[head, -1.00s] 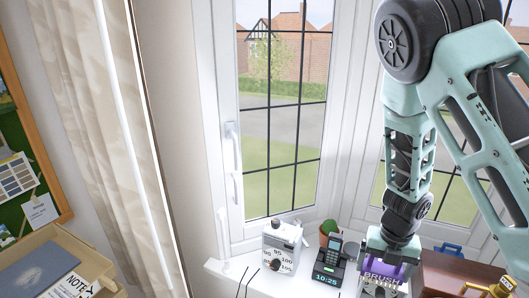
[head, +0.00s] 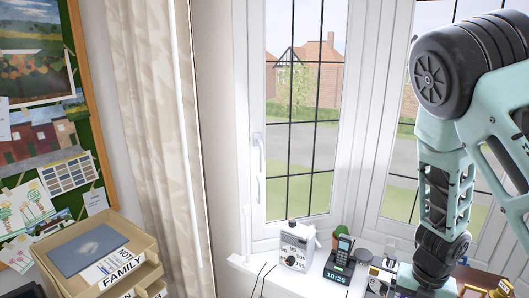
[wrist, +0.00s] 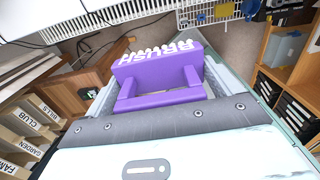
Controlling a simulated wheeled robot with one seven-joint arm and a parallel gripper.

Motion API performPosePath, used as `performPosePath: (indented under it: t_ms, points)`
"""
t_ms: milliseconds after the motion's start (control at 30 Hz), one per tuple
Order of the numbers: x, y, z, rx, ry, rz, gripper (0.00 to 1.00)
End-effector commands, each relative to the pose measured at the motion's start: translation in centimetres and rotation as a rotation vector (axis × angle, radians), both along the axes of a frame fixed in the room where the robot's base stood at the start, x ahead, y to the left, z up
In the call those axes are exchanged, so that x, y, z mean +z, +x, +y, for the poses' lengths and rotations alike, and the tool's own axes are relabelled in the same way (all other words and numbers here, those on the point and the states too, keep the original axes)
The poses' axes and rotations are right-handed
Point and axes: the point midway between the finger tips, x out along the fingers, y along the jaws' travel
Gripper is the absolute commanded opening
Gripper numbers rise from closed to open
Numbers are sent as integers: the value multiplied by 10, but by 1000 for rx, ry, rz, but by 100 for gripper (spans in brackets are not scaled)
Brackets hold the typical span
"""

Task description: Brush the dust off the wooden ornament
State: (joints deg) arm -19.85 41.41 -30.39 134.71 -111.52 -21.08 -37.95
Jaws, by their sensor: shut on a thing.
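My gripper (wrist: 158,92) is shut on a purple brush (wrist: 160,75) with "BRUSH" in raised white letters, seen in the wrist view. In the head view my gripper is at the bottom right, largely hidden by my wrist, and the brush is hardly visible there. I cannot pick out the wooden ornament for certain. A small golden-brown object (head: 503,289) shows at the bottom right edge of the head view, cut off by the frame.
A white dial timer (head: 297,246) and a black phone dock (head: 340,266) stand on the white sill. Labelled boxes (wrist: 22,120) show in the wrist view.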

Motion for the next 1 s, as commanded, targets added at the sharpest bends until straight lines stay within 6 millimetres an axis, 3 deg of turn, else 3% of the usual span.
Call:
performPosePath:
  t_ms: [367,567,1000]
  points:
    - [-28,5,4,-242,0,-1,72]
    - [-52,8,7,-455,0,0,72]
    - [-136,22,19,-1281,2,-1,72]
